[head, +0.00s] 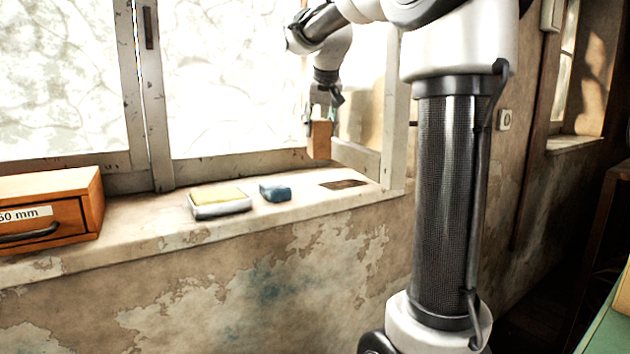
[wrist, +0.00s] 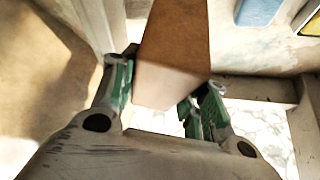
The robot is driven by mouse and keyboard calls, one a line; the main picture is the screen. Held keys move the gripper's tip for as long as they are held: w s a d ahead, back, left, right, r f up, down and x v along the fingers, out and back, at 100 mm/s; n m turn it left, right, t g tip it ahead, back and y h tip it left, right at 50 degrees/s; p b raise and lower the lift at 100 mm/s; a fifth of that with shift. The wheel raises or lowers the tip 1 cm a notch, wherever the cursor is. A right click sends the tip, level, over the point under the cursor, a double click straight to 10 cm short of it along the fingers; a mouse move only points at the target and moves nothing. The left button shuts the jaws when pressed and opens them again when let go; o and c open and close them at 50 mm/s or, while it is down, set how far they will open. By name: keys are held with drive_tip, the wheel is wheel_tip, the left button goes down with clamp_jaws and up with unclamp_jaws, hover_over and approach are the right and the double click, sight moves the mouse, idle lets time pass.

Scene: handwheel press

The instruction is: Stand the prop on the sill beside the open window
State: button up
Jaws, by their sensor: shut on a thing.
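The prop, a brown wooden block (head: 320,141), hangs upright from my gripper (head: 322,113) above the right end of the window sill (head: 285,213). It looks a little above the sill, clear of it. In the wrist view, the block (wrist: 172,50) sits between the green-padded fingers of my gripper (wrist: 160,88), which is shut on it. The window (head: 235,80) has pale, cloudy panes. At its right end, behind the block, a brighter gap shows beside the frame post. A flat dark brown patch (head: 344,184) lies on the sill below and right of the block.
A blue block (head: 275,192) and a dish with a yellow sponge (head: 220,203) stand on the sill left of the patch. A wooden drawer box (head: 60,205) stands at the far left. The window's frame post (head: 390,115) rises close to the right of the block.

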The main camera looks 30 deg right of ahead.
sight(319, 159)
wheel_tip(319, 159, down, 9)
drive_tip(key=shift+f, duration=0.1)
idle(0.3)
drive_tip(key=shift+f, duration=0.2)
drive_tip(key=o, duration=1.2)
